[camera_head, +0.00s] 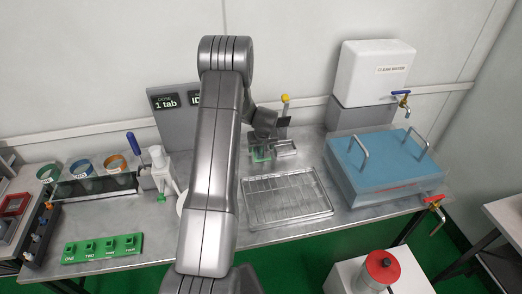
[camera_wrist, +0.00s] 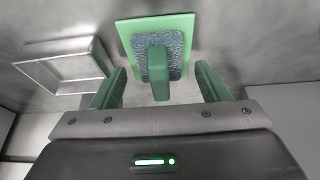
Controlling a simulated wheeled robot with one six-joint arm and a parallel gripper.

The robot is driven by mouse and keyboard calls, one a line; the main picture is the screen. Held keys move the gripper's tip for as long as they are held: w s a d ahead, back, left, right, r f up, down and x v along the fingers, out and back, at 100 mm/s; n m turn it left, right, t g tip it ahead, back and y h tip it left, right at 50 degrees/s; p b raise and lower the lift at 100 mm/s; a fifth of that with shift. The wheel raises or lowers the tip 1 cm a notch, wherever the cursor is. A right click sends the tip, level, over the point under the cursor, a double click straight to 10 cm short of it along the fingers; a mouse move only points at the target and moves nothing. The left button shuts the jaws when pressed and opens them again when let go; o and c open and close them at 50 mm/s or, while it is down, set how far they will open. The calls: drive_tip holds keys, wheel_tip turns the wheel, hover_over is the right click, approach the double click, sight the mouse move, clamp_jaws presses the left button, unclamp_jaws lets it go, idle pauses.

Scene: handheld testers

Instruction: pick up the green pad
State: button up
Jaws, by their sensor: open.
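The green pad (camera_wrist: 127,33) lies flat on the metal surface in the wrist view. It has a grey speckled patch on top and an upright green grip (camera_wrist: 158,65) in its middle. My gripper (camera_wrist: 160,76) is open, with one green finger on each side of the grip and a gap on both sides. Nothing is held. In the head view the pad (camera_head: 260,154) is a small green patch below my wrist, partly hidden, and the fingertips are hard to make out.
A small metal tray (camera_head: 286,148) is beside the pad; it also shows in the wrist view (camera_wrist: 62,66). A wire rack tray (camera_head: 287,211) lies in front. A blue-lidded basin (camera_head: 385,165) stands right. A pump bottle (camera_head: 160,165) and green holder (camera_head: 102,248) are left.

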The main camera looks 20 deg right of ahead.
drive_tip(key=c, duration=1.1)
drive_tip(key=shift+o, duration=0.2)
